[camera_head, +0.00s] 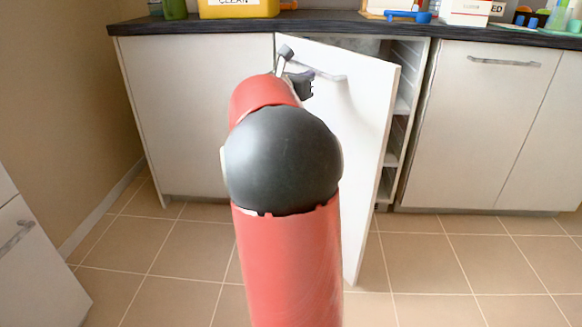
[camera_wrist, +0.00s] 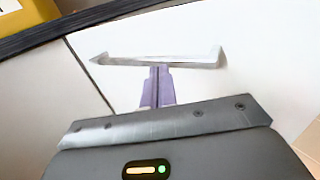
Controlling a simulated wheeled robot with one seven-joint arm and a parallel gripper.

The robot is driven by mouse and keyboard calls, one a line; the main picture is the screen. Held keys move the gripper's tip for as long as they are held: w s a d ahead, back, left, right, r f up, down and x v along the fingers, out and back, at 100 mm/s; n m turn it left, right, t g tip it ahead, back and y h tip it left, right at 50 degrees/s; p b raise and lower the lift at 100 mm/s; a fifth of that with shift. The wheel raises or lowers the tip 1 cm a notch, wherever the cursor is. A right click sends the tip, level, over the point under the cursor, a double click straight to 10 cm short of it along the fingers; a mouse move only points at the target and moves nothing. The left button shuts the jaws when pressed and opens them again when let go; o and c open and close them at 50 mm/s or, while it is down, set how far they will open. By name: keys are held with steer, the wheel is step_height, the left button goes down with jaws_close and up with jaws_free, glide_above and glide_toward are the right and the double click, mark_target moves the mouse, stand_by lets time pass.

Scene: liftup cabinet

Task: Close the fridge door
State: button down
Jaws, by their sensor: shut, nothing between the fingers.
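The white fridge door (camera_head: 365,130) stands ajar in the head view. Its right edge is swung out toward me, and white shelves (camera_head: 402,105) show in the gap behind it. A horizontal metal handle (camera_wrist: 190,60) crosses the upper part of the door in the wrist view. My gripper (camera_wrist: 160,70) is shut and empty, its purple fingers together and their tips at the middle of the handle's bar. I cannot tell whether they touch it. In the head view my gripper (camera_head: 308,76) is near the door's top, and my arm hides the door's lower left part.
A dark countertop (camera_head: 340,24) runs above the cabinets, with a yellow bin (camera_head: 238,8) and other items on it. A closed cabinet (camera_head: 480,130) stands right of the opening. Another cabinet (camera_head: 30,260) is at the near left. The tiled floor (camera_head: 450,265) at right is clear.

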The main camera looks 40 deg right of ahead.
steer(key=d, duration=0.1)
steer(key=s+d, duration=0.1)
steer(key=d, duration=0.1)
steer(key=s+d, duration=0.1)
steer(key=shift+d, duration=0.25)
steer(key=s+x, duration=0.1)
steer(key=x, duration=0.1)
steer(key=b, duration=0.1)
glide_toward(322, 76)
steer(key=w+d, duration=0.2)
steer(key=d, duration=0.1)
steer(key=shift+w+d, duration=0.1)
steer(key=shift+d, duration=0.25)
stand_by(0.4)
